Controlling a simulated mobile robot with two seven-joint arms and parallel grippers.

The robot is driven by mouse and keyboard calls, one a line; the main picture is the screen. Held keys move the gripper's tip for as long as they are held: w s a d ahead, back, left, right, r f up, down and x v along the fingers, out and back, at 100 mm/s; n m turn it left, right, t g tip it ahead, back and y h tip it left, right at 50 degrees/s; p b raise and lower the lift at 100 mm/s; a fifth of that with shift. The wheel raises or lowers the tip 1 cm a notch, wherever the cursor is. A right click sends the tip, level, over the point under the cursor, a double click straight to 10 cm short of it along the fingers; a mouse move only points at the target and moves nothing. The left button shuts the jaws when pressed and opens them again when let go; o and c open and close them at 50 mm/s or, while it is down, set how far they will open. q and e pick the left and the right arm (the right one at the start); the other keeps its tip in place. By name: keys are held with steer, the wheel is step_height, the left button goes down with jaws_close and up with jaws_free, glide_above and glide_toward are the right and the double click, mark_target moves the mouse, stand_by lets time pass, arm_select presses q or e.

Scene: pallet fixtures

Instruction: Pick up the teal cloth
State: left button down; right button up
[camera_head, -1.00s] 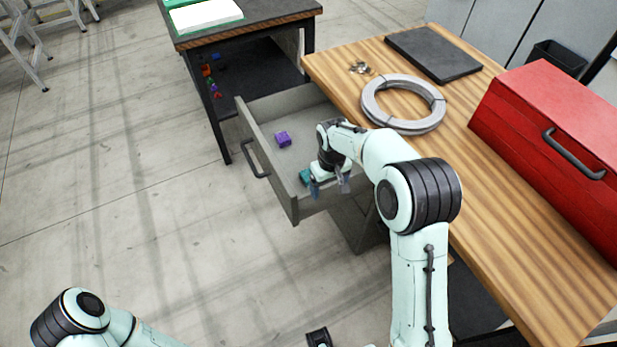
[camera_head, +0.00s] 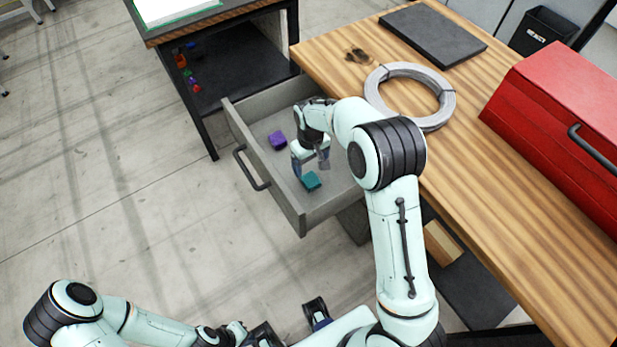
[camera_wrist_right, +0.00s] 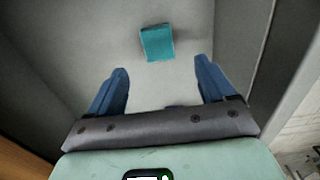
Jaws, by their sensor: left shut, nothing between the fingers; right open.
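The teal cloth (camera_head: 311,181) lies as a small folded square on the floor of the open drawer (camera_head: 243,150), near its front right corner. My right gripper (camera_head: 309,164) is open and empty above the drawer, with the cloth just in front of its fingers. In the right wrist view, the cloth (camera_wrist_right: 157,43) lies beyond the fingertips, roughly midway between the two blue fingers (camera_wrist_right: 161,72) and apart from them. My left gripper (camera_head: 264,336) is low at the bottom edge, far from the drawer; its fingers are hard to make out, shut and empty.
The drawer walls rise close around the right gripper. The wooden worktop (camera_head: 470,180) holds a grey ring (camera_head: 447,105), a dark slab (camera_head: 433,37) and a red toolbox (camera_head: 560,130). The floor at left is clear.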

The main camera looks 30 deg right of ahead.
glide_above(310, 178)
steer(key=f, duration=0.4)
steer(key=shift+s+a+f, duration=0.15)
steer(key=shift+s+f, duration=0.05)
steer(key=shift+s, duration=0.2)
steer(key=f, duration=0.3)
steer(key=w+f, duration=0.1)
steer(key=f, duration=0.1)
steer(key=shift+f, duration=0.3)
steer(key=shift+s, duration=0.1)
steer(key=c, duration=1.1)
